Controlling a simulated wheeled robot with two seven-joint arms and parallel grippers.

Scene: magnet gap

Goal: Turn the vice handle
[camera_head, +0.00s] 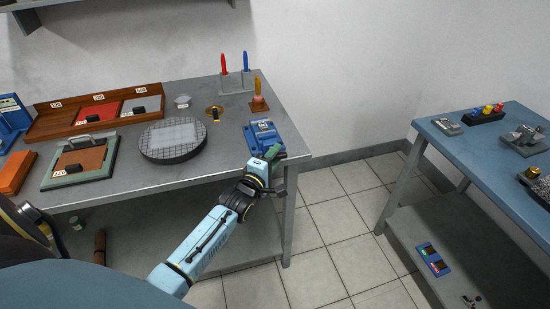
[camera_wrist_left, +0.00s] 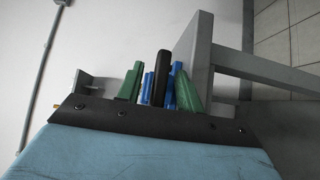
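A small blue vice-like block (camera_head: 262,137) with a white label sits near the front right corner of the grey workbench. My left gripper (camera_head: 275,153), with green fingers, is at its front edge. In the left wrist view, the left gripper's fingers (camera_wrist_left: 160,90) stand apart, with blue parts (camera_wrist_left: 148,84) and an upright black bar (camera_wrist_left: 160,77) showing between them. I cannot tell whether the fingers touch these parts. The handle is not clearly visible in the head view. A grey metal vice-like fixture (camera_head: 526,138) stands on the blue table at right. My right gripper is not in view.
The grey workbench (camera_head: 215,170) also holds a round gridded plate (camera_head: 155,155), a wooden tray (camera_head: 45,125), a green-framed board (camera_head: 55,180) and red and blue tools (camera_head: 245,62). A tiled floor gap separates it from the blue table (camera_head: 465,138).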

